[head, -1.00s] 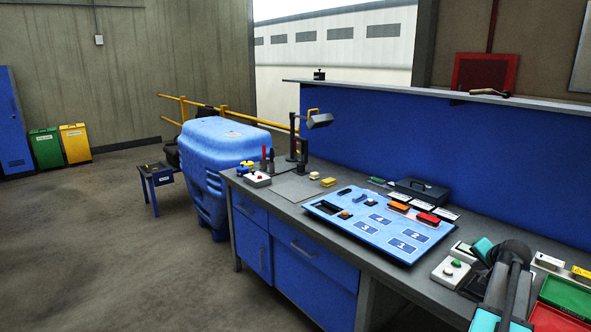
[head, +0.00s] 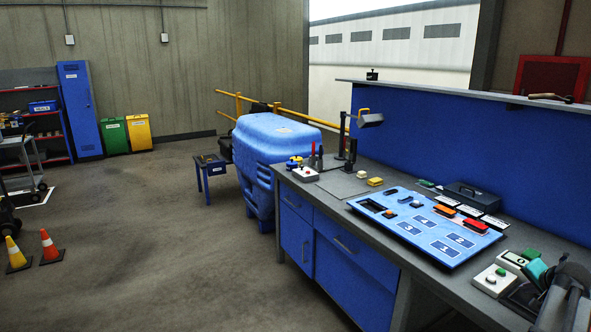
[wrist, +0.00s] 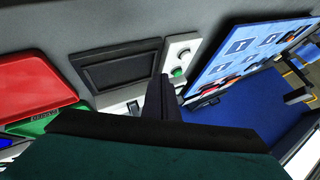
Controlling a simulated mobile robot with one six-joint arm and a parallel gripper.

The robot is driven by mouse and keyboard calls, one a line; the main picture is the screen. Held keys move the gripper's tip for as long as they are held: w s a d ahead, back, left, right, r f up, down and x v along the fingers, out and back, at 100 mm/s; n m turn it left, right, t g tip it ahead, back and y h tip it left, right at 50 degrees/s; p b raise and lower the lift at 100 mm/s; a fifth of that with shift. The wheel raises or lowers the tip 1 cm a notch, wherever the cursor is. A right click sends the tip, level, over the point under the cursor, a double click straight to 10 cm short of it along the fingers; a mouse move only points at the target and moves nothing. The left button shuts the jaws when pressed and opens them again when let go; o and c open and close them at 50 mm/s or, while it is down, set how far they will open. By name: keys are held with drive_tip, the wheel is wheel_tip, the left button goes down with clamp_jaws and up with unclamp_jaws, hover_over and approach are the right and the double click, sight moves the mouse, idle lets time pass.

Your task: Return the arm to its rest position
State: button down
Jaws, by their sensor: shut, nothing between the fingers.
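My gripper (wrist: 160,88) shows in the wrist view as dark fingers held together, shut and empty. It hangs above the grey bench top, near a white box with a green button (wrist: 177,72) and a dark recessed tray (wrist: 118,71). In the head view part of my arm, dark and teal, fills the lower right corner over the bench; the fingertips cannot be made out there.
The blue numbered panel (head: 418,232) lies on the bench (head: 385,265). The button box (head: 492,281) stands near my arm. In the wrist view a red tray (wrist: 35,90) lies at left. Two cones (head: 48,247) stand on open floor at left.

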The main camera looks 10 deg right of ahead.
drive_tip(key=w+a+f+n+g+y, duration=0.15)
drive_tip(key=w+a+f, duration=0.35)
drive_tip(key=a, duration=0.5)
drive_tip(key=w+a+f+n+y, duration=0.1)
drive_tip(key=w+a+f+n, duration=0.3)
drive_tip(key=a, duration=0.6)
drive_tip(key=w+a+f+n+g+y, duration=0.1)
drive_tip(key=w+a+f+y, duration=0.1)
drive_tip(key=w+a+f, duration=0.6)
drive_tip(key=s+a+f+n+g, duration=0.1)
drive_tip(key=s+a+f+n, duration=0.15)
drive_tip(key=a, duration=0.85)
drive_tip(key=s+a+f+n+g+y, duration=0.1)
drive_tip(key=s+a+f+n, duration=0.2)
drive_tip(key=a, duration=0.7)
drive_tip(key=s+a+f+n+g, duration=0.2)
drive_tip(key=a+f, duration=0.2)
drive_tip(key=a, duration=0.7)
drive_tip(key=s+a+f+n, duration=0.2)
drive_tip(key=s+a, duration=0.3)
drive_tip(key=a, duration=0.2)
drive_tip(key=s+f+g+b, duration=0.3)
drive_tip(key=s+f+g, duration=0.3)
drive_tip(key=s+f, duration=1.6)
drive_tip(key=s, duration=0.3)
drive_tip(key=shift+s+d+g+b, duration=0.15)
drive_tip(key=shift+s+g+b, duration=0.1)
drive_tip(key=shift+g+b, duration=0.1)
